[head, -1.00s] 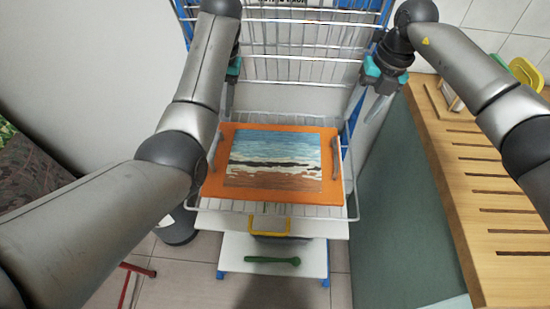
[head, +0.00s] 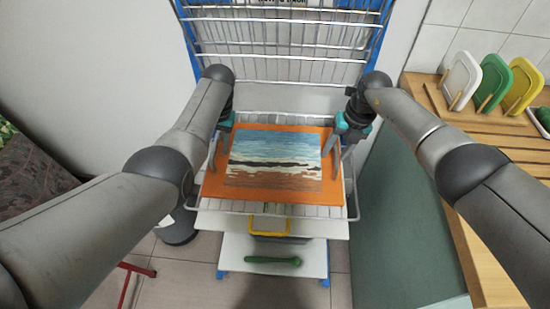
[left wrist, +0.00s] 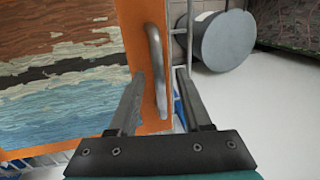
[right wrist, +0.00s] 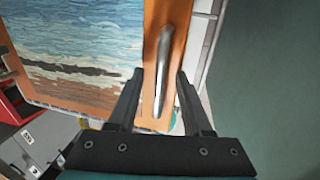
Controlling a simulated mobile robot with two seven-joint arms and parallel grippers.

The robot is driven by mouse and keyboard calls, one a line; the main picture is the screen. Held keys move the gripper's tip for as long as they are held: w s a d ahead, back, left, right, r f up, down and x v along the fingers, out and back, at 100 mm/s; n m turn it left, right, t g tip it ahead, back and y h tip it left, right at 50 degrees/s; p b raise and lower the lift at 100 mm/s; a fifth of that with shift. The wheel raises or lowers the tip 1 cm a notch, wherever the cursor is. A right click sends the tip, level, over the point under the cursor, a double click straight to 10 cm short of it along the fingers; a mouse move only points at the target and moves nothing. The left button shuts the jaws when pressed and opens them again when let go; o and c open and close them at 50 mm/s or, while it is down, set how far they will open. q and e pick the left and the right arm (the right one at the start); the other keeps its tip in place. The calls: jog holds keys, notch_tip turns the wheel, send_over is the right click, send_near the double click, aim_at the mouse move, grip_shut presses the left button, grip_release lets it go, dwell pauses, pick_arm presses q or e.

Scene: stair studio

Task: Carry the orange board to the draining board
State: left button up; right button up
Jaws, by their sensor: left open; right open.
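The orange board (head: 275,194) is a flat orange rectangle with a seascape picture and a grey handle at each short side. It lies level on the wire shelf of a trolley. My left gripper (head: 215,158) is open at the left handle. In the left wrist view its fingers stand on either side of that handle (left wrist: 157,60). My right gripper (head: 337,153) is open at the right handle. In the right wrist view its fingers straddle that handle (right wrist: 163,65). The slatted wooden draining board (head: 500,135) is at the right.
White (head: 460,82), green (head: 494,82) and yellow (head: 524,85) boards stand upright at the draining board's back. The trolley's wire back (head: 285,55) rises behind the orange board. A white lower shelf (head: 235,254) holds a green item (head: 272,261). A grey-green cabinet side (head: 400,220) is right of the trolley.

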pick_arm(q)
jog(key=shift+f, duration=0.15)
pick_arm(e)
jog(key=shift+f, duration=0.2)
pick_arm(q)
grip_shut()
pick_arm(e)
grip_shut()
jog(key=shift+r, duration=0.1)
dwell(0.9)
